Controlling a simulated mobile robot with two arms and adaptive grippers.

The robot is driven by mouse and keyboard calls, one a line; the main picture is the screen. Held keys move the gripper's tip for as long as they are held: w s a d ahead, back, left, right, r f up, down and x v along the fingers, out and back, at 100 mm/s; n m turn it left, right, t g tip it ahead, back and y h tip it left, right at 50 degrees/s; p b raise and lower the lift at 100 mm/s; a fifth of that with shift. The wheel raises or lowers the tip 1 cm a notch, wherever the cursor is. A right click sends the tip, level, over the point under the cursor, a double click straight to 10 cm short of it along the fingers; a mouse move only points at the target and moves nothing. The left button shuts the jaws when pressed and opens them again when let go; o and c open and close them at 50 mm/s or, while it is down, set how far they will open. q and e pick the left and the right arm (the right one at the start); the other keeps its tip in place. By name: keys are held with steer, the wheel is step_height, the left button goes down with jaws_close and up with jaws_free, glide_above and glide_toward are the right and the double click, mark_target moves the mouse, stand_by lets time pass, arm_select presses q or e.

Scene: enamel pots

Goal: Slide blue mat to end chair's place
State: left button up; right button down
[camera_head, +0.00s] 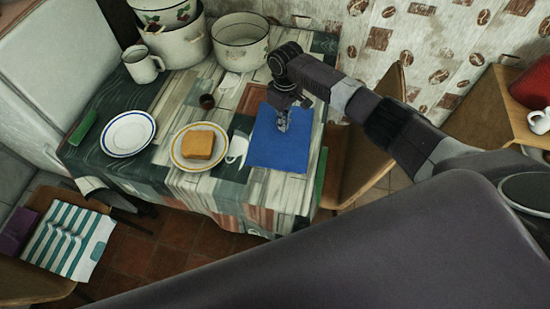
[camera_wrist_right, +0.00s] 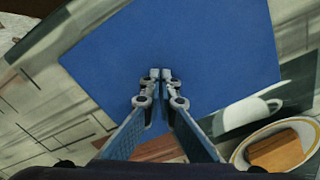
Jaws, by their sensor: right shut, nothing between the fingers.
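The blue mat (camera_head: 276,154) lies flat near the right end of the patterned tablecloth (camera_head: 222,186). It also fills much of the right wrist view (camera_wrist_right: 190,45). My right gripper (camera_head: 283,127) points down over the mat, its fingers shut and empty. In the right wrist view the closed fingertips (camera_wrist_right: 160,74) are over the mat's surface; I cannot tell whether they touch it. A wooden chair (camera_head: 362,160) stands at the table's right end, partly hidden by my right arm. My left gripper is not in view.
A plate with a bread-like block (camera_head: 198,146) and a white cup-like shape (camera_head: 237,149) are left of the mat.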

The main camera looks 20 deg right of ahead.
steer(key=shift+w+d+f+b, duration=0.1)
steer(key=shift+w+d+b, duration=0.35)
steer(key=shift+w+b, duration=0.2)
steer(key=shift+w+d+f+b, duration=0.1)
steer(key=shift+w+d+b, duration=0.3)
steer(key=shift+w+b, duration=0.25)
steer(key=shift+w+d+r, duration=0.1)
steer(key=shift+d, duration=0.05)
steer(key=shift+r, duration=0.1)
step_height(320, 180, up, 7)
steer(key=p, duration=0.7)
